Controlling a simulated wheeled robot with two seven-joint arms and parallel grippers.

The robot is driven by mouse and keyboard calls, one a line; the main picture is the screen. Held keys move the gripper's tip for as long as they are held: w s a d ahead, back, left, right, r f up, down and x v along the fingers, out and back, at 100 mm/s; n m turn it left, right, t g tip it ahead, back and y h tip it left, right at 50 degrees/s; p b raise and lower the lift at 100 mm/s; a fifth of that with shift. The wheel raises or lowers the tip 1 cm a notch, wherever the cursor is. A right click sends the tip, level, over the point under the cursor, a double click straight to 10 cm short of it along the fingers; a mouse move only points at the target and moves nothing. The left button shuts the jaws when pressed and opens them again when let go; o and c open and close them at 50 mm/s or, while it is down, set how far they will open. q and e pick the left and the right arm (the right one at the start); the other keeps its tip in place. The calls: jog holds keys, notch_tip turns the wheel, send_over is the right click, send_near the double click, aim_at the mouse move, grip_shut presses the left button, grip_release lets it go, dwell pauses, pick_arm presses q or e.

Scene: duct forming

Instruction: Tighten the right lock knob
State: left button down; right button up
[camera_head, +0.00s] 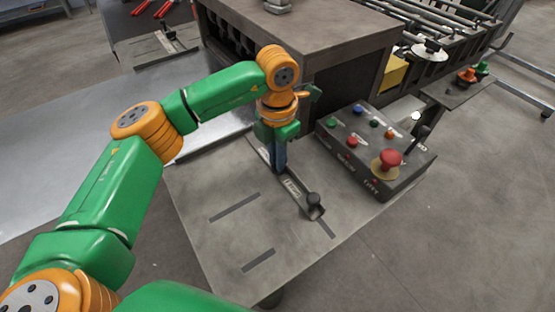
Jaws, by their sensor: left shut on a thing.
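A flat bar (290,187) with a printed label lies on the grey table (205,245). A dark lock knob (313,198) stands at its near end, with nothing touching it. My left gripper (281,165) points down over the far part of the bar. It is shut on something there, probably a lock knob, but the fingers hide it. I cannot tell from this view which knob counts as the right one. My right gripper is not in view.
A control box (375,155) with coloured buttons and a large red button (388,158) stands right of the bar. The machine housing (315,30) rises behind. A second bar with a knob (168,30) lies at the far left. The near table surface is clear, with dark slots.

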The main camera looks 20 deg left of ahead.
pick_arm(q)
jog(key=shift+w+m, duration=0.1)
jog(key=shift+m, duration=0.5)
jog(key=shift+r+m, duration=0.1)
jog(key=shift+m, duration=0.2)
jog(key=c, duration=0.9)
grip_release()
notch_tip(320, 180, up, 7)
jog(key=shift+r+b, duration=0.1)
jog(key=shift+b, duration=0.7)
